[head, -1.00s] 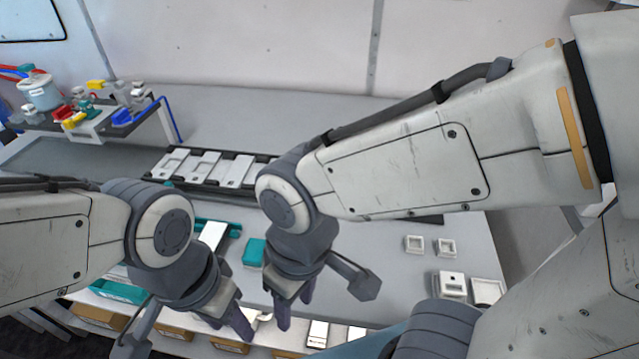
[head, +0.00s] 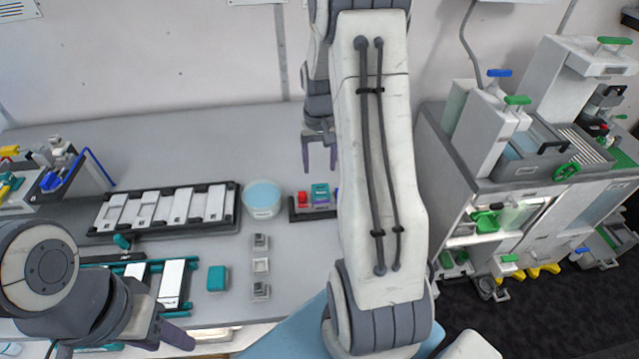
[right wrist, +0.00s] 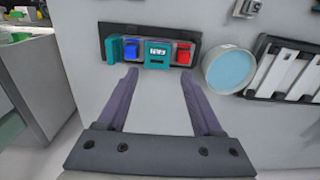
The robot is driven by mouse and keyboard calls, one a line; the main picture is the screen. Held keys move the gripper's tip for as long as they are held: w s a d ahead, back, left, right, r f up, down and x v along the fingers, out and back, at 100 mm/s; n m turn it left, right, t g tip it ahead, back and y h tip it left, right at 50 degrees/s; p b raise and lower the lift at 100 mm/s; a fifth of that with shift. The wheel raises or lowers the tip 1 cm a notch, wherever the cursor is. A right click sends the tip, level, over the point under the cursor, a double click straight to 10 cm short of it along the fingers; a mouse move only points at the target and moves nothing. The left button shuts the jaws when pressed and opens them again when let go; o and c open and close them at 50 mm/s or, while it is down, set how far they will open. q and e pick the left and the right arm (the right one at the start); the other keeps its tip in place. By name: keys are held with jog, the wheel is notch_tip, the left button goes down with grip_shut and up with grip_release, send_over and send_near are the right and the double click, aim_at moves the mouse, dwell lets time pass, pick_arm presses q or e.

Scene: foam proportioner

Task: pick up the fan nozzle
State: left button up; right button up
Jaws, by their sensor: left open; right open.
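I cannot tell for sure which piece is the fan nozzle. A small black tray (head: 297,214) holds a red piece (head: 302,199), a teal piece (head: 320,190) and a partly hidden blue piece. In the right wrist view the tray shows the red piece (right wrist: 184,53), the teal block with a white face (right wrist: 157,55), the blue piece (right wrist: 132,48) and a slim teal piece (right wrist: 112,50). My right gripper (head: 319,153) is open and empty; in its wrist view (right wrist: 159,78) the fingers point toward the tray, apart from it. My left gripper (head: 165,330) is open at lower left.
A round tub of blue liquid (head: 262,199) stands beside the tray. A black rack of pale plates (head: 234,188) lies left of it. A teal block (head: 217,278) and small grey blocks (head: 261,265) lie nearer. A sink cabinet (head: 480,200) is at right. The back of the table is clear.

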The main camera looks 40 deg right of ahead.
jog(key=p, duration=0.1)
send_over(321, 190)
notch_tip(321, 190, down, 5)
jog(key=shift+s+a+f, duration=0.1)
notch_tip(321, 190, down, 4)
jog(key=p, duration=0.2)
jog(key=shift+f+p, duration=0.25)
jog(key=shift+p, duration=0.15)
jog(key=shift+f, duration=0.35)
jog(key=c, duration=1)
